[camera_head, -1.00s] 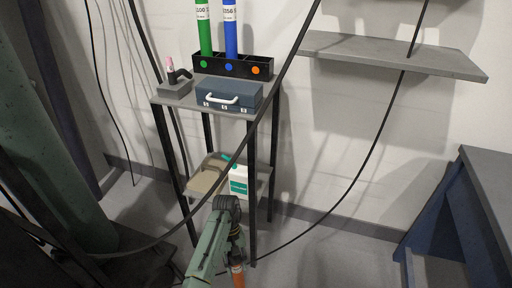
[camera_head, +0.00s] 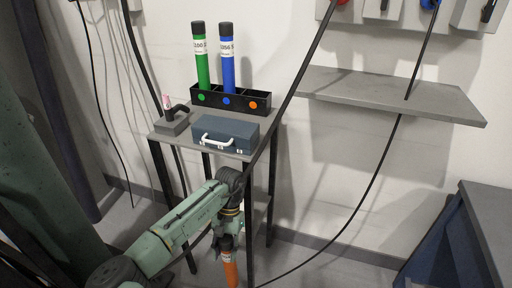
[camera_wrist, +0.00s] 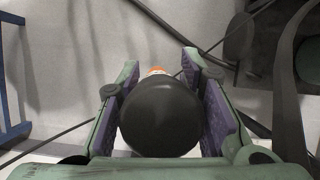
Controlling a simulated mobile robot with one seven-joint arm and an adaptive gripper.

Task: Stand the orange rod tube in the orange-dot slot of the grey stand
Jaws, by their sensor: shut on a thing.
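The orange rod tube (camera_head: 230,270) hangs upright below my wrist in the head view, its lower end cut off by the frame. In the wrist view its black cap (camera_wrist: 160,117) sits between the two pads of my gripper (camera_wrist: 161,95), which is shut on it. The stand (camera_head: 230,100) looks black and stands at the back of the small shelf unit. Its slot with the orange dot (camera_head: 253,105) is at the right and looks empty. A green tube (camera_head: 201,60) and a blue tube (camera_head: 227,62) stand in the other two slots.
A blue case (camera_head: 225,135) with a white handle lies in front of the stand. A grey block with a dark handle (camera_head: 175,122) is at its left. A black cable crosses in front of the shelf unit. A wall shelf (camera_head: 390,92) is at the right.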

